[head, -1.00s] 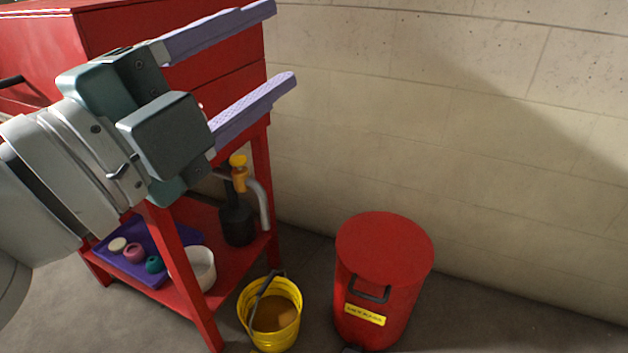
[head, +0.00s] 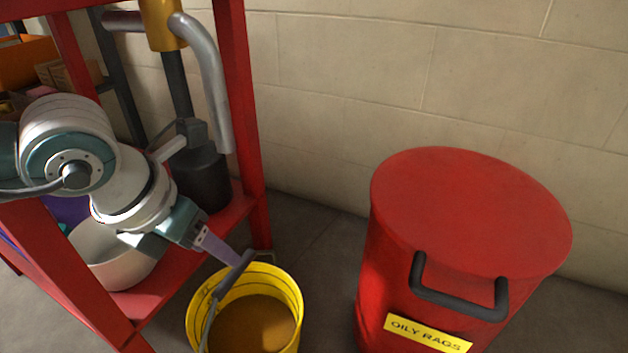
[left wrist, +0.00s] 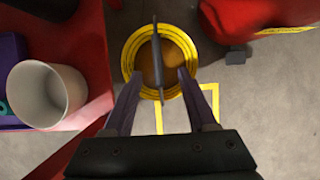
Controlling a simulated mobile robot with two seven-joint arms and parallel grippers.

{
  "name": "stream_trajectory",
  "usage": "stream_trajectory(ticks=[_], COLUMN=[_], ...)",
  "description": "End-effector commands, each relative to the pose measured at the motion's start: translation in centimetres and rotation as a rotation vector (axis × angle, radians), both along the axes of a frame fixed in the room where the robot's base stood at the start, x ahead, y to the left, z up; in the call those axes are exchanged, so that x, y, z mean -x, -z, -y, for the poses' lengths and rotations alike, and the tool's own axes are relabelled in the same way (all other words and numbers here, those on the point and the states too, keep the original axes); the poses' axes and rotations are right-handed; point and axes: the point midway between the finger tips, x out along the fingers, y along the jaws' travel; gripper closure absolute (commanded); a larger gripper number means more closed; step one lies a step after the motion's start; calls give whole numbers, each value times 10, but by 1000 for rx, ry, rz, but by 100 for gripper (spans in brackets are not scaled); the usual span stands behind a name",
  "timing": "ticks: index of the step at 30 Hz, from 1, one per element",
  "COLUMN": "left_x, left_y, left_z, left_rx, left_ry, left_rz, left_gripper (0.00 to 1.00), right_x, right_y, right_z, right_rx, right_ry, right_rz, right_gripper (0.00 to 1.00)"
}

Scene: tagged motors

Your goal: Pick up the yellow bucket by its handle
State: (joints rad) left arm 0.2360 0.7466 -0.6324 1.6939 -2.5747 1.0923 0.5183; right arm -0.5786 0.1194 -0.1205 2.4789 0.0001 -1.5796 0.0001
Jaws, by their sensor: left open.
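The yellow bucket (head: 292,290) stands on the floor with brown contents inside. Its dark handle (head: 219,291) stands raised over the opening. My left gripper (head: 238,259) reaches down from the left to the handle's upper part, with its purple fingers open. In the left wrist view, the bucket (left wrist: 127,62) is ahead, and the handle (left wrist: 156,45) runs between the two spread fingers of the gripper (left wrist: 159,76). I cannot tell whether either finger touches it. My right gripper is not in view.
A red bin labelled "OILY RAGS" (head: 470,215) stands right of the bucket. The red cart (head: 240,120) is on the left, its lower shelf holding a white pot (head: 100,250) and a dark bottle jack (head: 205,180). A block wall (head: 330,100) closes the back.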

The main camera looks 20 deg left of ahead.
Motion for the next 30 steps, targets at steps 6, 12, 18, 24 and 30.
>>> stream_trajectory(ticks=[6,12,18,24,30], left_x=[-6,-16,-28,-37,-38], left_y=[25,47,80,96,95], left_z=[-7,-5,-4,-4,-4], left_rx=[-28,-26,-26,-25,-25], left_ry=[-7,-6,-7,-6,-5], left_rz=[-7,-6,-6,-5,-5], left_gripper=[43,43,43,43,43], right_x=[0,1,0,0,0], right_y=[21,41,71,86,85], right_z=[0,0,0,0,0], right_rx=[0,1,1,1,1], right_ry=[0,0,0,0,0], right_rz=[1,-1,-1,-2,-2], right_gripper=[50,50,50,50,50])
